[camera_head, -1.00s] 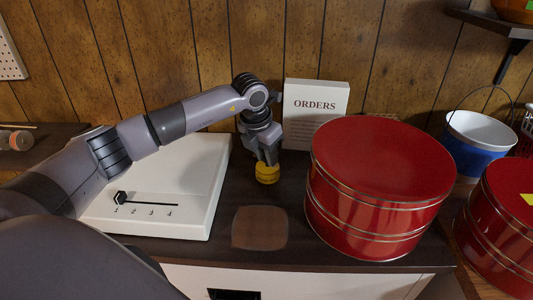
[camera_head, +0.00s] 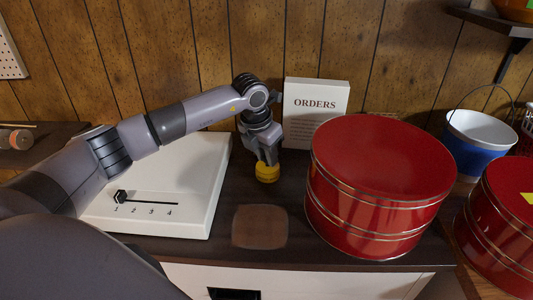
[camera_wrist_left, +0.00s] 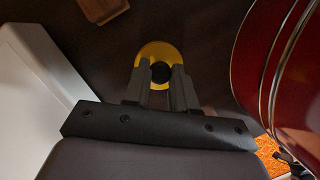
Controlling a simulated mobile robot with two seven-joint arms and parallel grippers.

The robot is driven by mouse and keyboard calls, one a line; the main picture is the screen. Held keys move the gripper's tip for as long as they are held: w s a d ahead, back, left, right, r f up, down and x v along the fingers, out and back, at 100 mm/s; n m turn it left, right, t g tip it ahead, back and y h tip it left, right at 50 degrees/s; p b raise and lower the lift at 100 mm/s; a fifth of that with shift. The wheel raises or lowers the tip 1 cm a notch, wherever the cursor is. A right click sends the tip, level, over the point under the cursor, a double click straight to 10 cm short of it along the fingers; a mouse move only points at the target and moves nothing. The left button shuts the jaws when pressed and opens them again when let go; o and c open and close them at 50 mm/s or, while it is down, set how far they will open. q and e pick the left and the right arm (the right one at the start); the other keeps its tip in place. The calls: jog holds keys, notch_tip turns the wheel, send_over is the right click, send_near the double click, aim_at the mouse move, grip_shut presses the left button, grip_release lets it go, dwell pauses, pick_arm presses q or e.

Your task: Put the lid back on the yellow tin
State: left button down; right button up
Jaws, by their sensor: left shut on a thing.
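My left gripper (camera_head: 267,161) points down behind the brown patch, between the white slider box and the big red tin. It is shut on the dark knob (camera_wrist_left: 160,72) of the yellow lid (camera_wrist_left: 152,50); the lid's round top shows around the fingers in the left wrist view. In the head view the yellow lid and yellow tin (camera_head: 267,176) show as one short yellow shape under the fingertips, low at the dark cabinet top. I cannot tell whether the lid is fully seated on the tin. My right gripper is not in view.
A large red tin (camera_head: 380,185) stands close on the right. A white slider box (camera_head: 165,180) is on the left. An ORDERS sign (camera_head: 315,112) stands behind. A brown patch (camera_head: 260,227) lies in front. A blue and white bucket (camera_head: 475,145) is farther right.

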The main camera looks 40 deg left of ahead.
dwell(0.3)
pick_arm(q)
jog(key=shift+c, duration=1.8)
grip_release()
jog(key=shift+r, duration=0.1)
jog(key=shift+r+p, duration=2.6)
jog(key=shift+r, duration=0.85)
grip_shut()
jog(key=shift+f, duration=0.25)
